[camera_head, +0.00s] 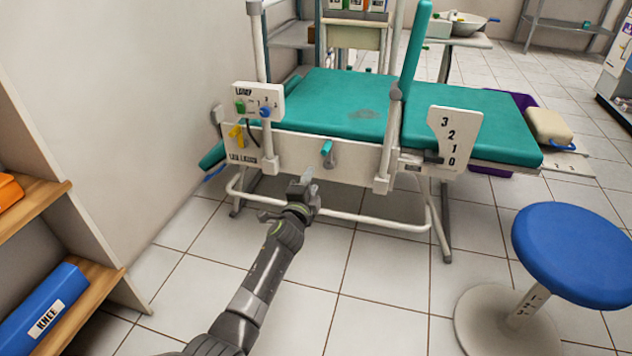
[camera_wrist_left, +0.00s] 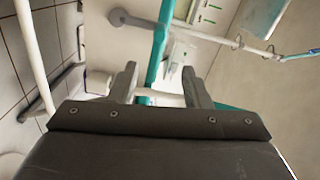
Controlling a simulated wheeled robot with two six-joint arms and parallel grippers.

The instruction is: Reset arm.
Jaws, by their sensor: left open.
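My left arm (camera_head: 262,272) reaches forward from the bottom of the head view. Whether the fingers touch anything is not clear. My right gripper does not show in either view.
A white control box (camera_head: 262,92) with coloured knobs is on the chair's left side. A white tube frame (camera_head: 330,212) runs low before the chair. A blue stool (camera_head: 575,250) stands at right, and a wooden shelf (camera_head: 100,282) at left. The tiled floor between is clear.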

